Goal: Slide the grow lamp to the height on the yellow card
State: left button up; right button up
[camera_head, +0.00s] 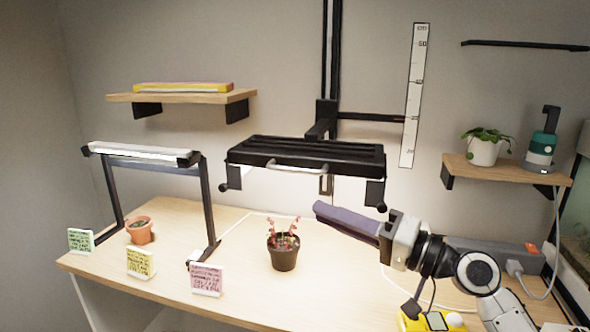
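The black grow lamp (340,152) hangs level from a bracket on the dark vertical rail (331,60). A pale handle (297,169) runs along its front edge. A dark pointer arm (370,117) reaches from the bracket to the white cm scale (414,100), between its 40 and 20 marks. The yellow card (141,263) stands at the front left of the table; its writing is too small to read. My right gripper (330,212) is below and right of the lamp, apart from it. Its dark fingers overlap edge-on, so their opening is hidden. My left gripper is out of view.
A potted reddish plant (284,257) stands below the lamp. A second lamp (145,152) stands over a terracotta pot (140,230) at left, near green (81,240) and pink (207,280) cards. A right shelf (500,169) holds a plant and bottle. A power strip (490,256) lies behind my arm.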

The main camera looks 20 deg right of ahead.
jog(key=m+t, duration=0.1)
send_near(294, 170)
jog(key=w, duration=0.1)
jog(key=p+x, duration=0.3)
jog(key=x, duration=0.5)
jog(key=shift+w+a+r, duration=0.1)
jog(key=shift+w+a, duration=0.1)
jog(key=shift+w, duration=0.05)
jog(key=shift+w+a, duration=0.3)
jog(key=shift+w, duration=0.05)
grip_shut()
